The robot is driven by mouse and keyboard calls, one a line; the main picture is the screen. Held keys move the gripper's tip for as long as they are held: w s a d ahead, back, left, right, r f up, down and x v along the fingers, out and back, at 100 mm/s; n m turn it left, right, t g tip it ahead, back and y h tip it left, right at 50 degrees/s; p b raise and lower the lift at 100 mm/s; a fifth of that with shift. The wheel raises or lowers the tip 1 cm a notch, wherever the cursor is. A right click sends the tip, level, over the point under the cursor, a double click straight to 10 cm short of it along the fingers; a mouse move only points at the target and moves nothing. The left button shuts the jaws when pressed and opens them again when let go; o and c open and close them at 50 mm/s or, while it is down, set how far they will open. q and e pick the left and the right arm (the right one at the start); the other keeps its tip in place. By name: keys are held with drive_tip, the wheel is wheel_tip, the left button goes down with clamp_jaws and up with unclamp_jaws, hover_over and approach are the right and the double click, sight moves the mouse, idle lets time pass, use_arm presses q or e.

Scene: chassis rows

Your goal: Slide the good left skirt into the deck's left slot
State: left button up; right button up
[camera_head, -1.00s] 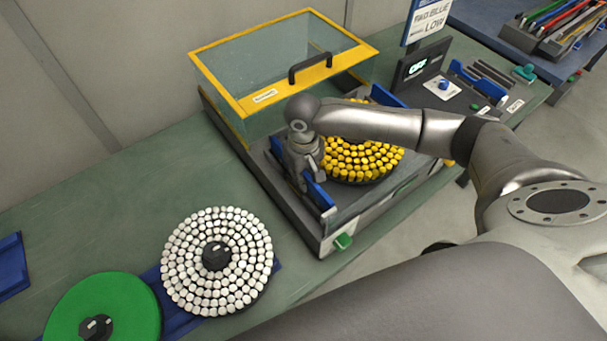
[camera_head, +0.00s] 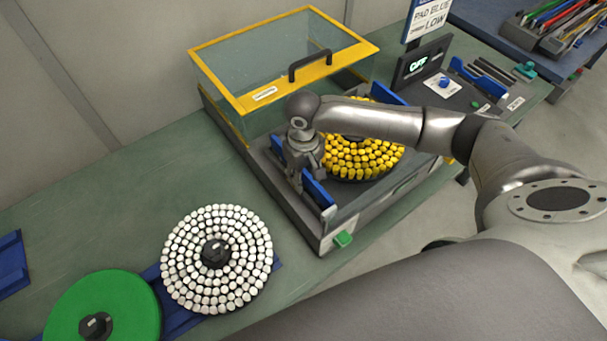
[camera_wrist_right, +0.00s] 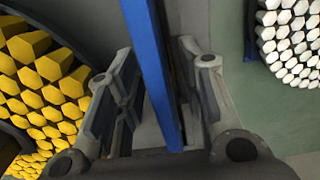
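The blue left skirt (camera_head: 319,194) stands on edge along the left side of the grey deck (camera_head: 325,233), beside the yellow-studded disc. Its middle is hidden behind my right gripper (camera_head: 308,180). In the right wrist view the skirt (camera_wrist_right: 152,70) runs as a blue strip between the two fingers of my right gripper (camera_wrist_right: 160,85). The fingers stand apart on either side of it, with a narrow gap showing on the right. Whether the skirt is fully seated in the left slot cannot be told. My left gripper is not in view.
A yellow-framed clear hood (camera_head: 283,62) stands raised behind the deck. The yellow-studded disc (camera_head: 362,158) lies close right of the gripper. A second blue skirt (camera_head: 387,94) is at the deck's far side. White-studded (camera_head: 196,260) and green (camera_head: 105,305) discs lie at left.

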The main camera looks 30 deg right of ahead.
wheel_tip(320, 180, up, 12)
drive_tip(key=shift+f, duration=0.2)
drive_tip(key=shift+a, duration=0.1)
idle(0.5)
